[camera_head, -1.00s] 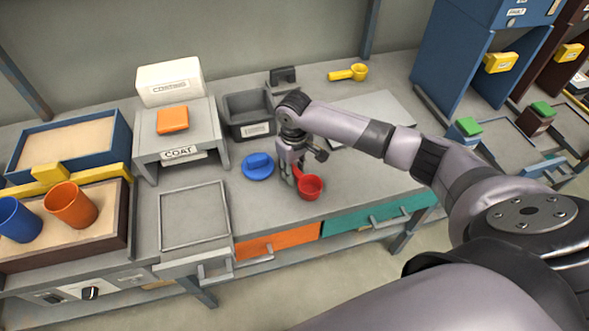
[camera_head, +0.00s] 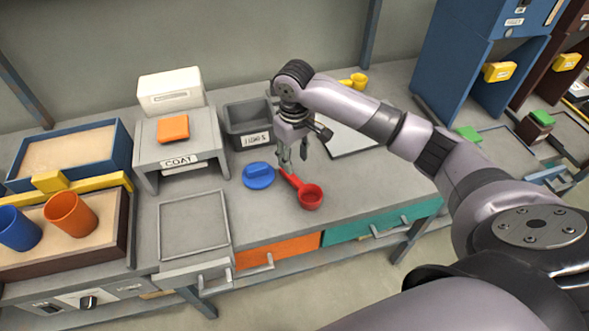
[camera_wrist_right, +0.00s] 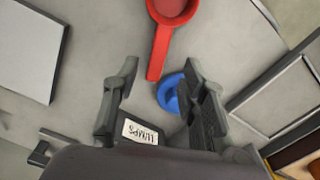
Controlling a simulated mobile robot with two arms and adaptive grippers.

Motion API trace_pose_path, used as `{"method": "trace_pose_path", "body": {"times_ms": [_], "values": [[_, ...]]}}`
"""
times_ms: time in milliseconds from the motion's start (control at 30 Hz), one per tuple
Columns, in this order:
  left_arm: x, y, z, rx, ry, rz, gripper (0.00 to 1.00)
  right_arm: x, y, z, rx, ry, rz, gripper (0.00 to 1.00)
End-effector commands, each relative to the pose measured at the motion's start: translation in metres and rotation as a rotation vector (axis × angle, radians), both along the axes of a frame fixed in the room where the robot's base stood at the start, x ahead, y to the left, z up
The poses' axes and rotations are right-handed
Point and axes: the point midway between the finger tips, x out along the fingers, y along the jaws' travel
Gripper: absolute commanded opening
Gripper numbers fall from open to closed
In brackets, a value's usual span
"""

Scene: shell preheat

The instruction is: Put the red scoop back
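The red scoop (camera_head: 310,196) lies on the grey bench, its cup toward the front edge and its handle pointing back and left. It also shows in the right wrist view (camera_wrist_right: 161,45), handle end toward the gripper. My right gripper (camera_head: 292,165) hangs just above and behind the handle end. Its fingers are apart in the right wrist view (camera_wrist_right: 160,68), with nothing held between them. My left gripper is not in view.
A blue lid-like piece (camera_head: 258,182) lies just left of the handle. A grey bin labelled LUMPS (camera_head: 233,137) stands behind it. A yellow scoop (camera_head: 358,80) lies at the back, partly hidden by my arm. Bench to the red scoop's right is clear.

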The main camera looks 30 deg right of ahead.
Motion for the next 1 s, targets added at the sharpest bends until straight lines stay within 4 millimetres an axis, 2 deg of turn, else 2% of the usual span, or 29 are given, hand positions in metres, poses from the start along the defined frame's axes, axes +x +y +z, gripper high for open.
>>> {"method": "trace_pose_path", "body": {"times_ms": [100,233,767,867,1000], "values": [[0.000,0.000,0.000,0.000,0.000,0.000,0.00,0.001,0.000,0.016,0.001,-0.001,0.000,0.39],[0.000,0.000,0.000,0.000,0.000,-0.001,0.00,0.000,0.000,0.024,0.000,0.001,0.001,0.39],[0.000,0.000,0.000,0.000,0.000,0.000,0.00,0.000,0.000,0.025,0.001,0.001,0.001,0.39],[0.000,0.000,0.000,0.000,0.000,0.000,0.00,-0.004,0.007,0.019,0.006,0.000,0.018,0.39],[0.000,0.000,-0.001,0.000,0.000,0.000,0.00,-0.024,0.037,-0.011,0.033,-0.018,0.097,0.39]]}}
